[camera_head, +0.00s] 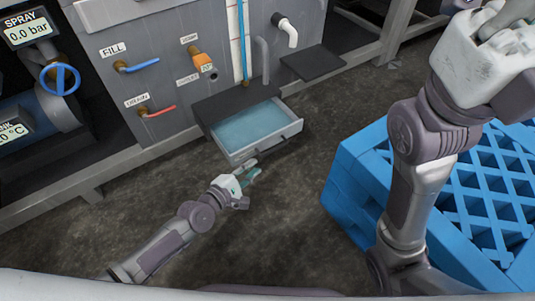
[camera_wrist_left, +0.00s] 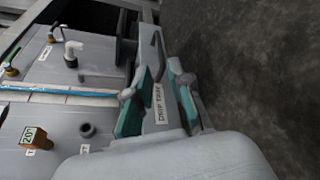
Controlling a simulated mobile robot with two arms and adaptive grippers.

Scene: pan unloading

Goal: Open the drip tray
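The drip tray (camera_head: 290,126) is a grey drawer low at the foot of the grey machine. It stands pulled out, with pale blue water visible inside. My left gripper (camera_head: 250,173) is just in front of the tray's front, low over the floor. In the left wrist view its two teal-padded fingers (camera_wrist_left: 158,100) are spread apart, with the "DRIP TRAY" label (camera_wrist_left: 158,112) seen between them. I cannot tell whether they touch the tray. My right gripper (camera_head: 500,35) is raised at the top right; its fingertips are partly cut off.
A blue pallet-like crate (camera_head: 345,190) stands at the right, below my right arm. The dark floor left of the crate is clear.

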